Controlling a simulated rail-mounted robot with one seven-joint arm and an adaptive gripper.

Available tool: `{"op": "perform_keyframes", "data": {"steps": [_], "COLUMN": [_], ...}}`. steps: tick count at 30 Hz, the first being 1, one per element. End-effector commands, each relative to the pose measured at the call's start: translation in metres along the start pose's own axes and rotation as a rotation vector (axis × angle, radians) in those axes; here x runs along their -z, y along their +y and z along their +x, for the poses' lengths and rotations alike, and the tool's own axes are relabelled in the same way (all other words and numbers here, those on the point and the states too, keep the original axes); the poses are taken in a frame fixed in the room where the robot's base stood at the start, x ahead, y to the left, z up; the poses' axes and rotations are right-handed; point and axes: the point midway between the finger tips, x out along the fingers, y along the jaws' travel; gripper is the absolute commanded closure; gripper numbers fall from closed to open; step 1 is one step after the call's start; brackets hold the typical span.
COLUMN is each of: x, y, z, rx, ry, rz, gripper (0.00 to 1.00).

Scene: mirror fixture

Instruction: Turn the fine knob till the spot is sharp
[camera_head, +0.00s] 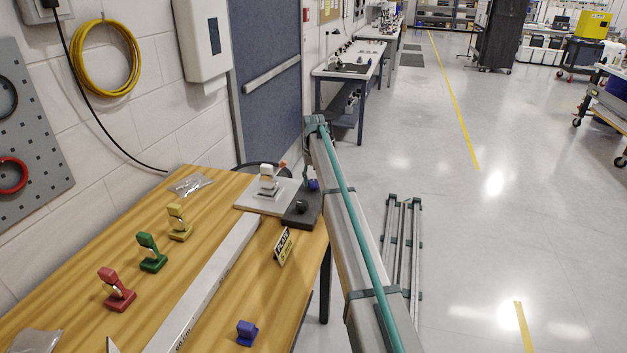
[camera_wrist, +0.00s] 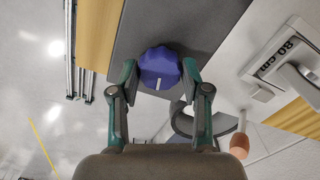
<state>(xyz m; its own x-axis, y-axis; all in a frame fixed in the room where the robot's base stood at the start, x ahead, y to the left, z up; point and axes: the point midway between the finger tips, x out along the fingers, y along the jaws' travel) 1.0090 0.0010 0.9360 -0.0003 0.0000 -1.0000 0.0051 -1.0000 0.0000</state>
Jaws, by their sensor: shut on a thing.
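A blue-violet lobed knob (camera_wrist: 161,67) with a white mark sits on a dark grey block (camera_wrist: 205,28) in the wrist view. My gripper (camera_wrist: 160,72) has its two green fingers closed on opposite sides of this knob. The white mark points toward my palm. In the head view the dark grey block (camera_head: 300,219) stands at the table's far right corner, with the blue knob (camera_head: 313,185) small beside my arm. My gripper cannot be made out there. I cannot make out a light spot in either view.
A pale plate (camera_head: 250,208) marked 80 cm carries a white holder (camera_head: 268,180). Red (camera_head: 117,290), green (camera_head: 152,252) and yellow (camera_head: 179,222) mounts and a blue piece (camera_head: 246,333) stand along a pale rail (camera_head: 205,283) on the wooden table (camera_head: 75,300). A small sign (camera_head: 283,246) stands near the edge.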

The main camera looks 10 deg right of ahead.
Motion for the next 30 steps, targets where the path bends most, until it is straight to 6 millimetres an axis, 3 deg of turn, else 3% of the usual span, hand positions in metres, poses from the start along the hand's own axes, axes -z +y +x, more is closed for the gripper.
{"op": "perform_keyframes", "data": {"steps": [18,30], "x": [0.0001,0.0001], "y": [0.0004,0.0005], "z": [0.0001,0.0001], "rx": [0.000,0.000], "ry": [0.001,0.001], "rz": [0.558,0.746], "gripper": [0.88,0.88]}}
